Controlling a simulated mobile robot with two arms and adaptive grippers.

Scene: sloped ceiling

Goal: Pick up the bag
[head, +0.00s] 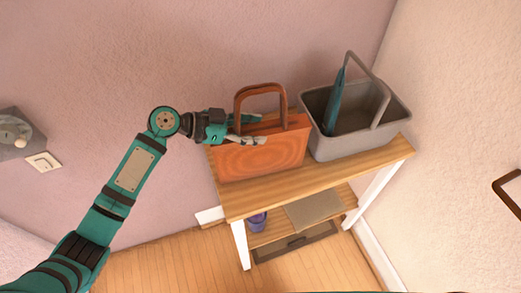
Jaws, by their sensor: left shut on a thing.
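The bag (258,160) is orange-brown with a tall arched brown handle. It stands upright at the left end of a wooden table (300,180). My left gripper (252,130) comes in from the left at the bag's top edge. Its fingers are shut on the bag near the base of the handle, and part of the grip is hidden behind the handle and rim. I cannot tell whether the bag touches the tabletop. My right gripper is not in view.
A grey basket (352,140) with a raised handle stands close to the bag's right, holding a teal item (334,104). Below are a lower shelf, a purple pot (257,221) and a mat (314,208). Walls close in behind and right. Floor in front is clear.

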